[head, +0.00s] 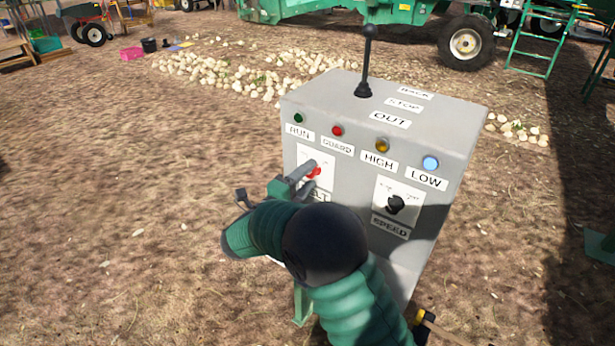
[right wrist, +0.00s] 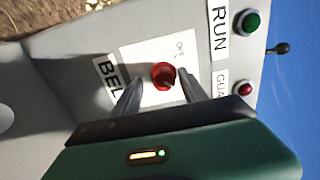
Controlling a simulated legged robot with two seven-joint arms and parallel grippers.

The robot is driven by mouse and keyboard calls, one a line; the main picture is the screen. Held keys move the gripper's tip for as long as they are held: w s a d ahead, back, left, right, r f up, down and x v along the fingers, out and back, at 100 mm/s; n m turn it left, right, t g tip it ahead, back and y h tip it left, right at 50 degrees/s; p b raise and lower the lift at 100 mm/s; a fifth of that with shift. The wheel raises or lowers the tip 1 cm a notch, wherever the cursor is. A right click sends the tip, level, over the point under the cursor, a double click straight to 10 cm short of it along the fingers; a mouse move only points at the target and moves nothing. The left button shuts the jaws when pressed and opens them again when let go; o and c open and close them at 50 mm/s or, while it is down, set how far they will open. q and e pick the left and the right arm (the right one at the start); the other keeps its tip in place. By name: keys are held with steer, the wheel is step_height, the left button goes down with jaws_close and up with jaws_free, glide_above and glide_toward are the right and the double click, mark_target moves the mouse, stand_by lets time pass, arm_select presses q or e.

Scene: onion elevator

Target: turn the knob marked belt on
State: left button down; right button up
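The belt knob is a red knob (head: 314,172) on a white plate at the left of the grey control box's front face. In the right wrist view the red knob (right wrist: 163,76) sits between the two fingertips of my right gripper (right wrist: 155,88), with its label partly covered. My right gripper (head: 306,178) is in front of the plate, its fingers apart on either side of the knob. I cannot tell whether the fingers touch it. My left gripper is not in view.
The grey control box (head: 462,140) also bears a black speed knob (head: 395,204), several coloured lamps and a tall black lever (head: 366,65) on top. Pale onions (head: 225,78) lie on the dirt behind. A green machine with wheels (head: 466,44) stands at the back.

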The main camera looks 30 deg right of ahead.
steer(key=shift+a+r, duration=0.1)
steer(key=shift+r, duration=0.05)
steer(key=v, duration=1.6)
steer(key=shift+a, duration=0.4)
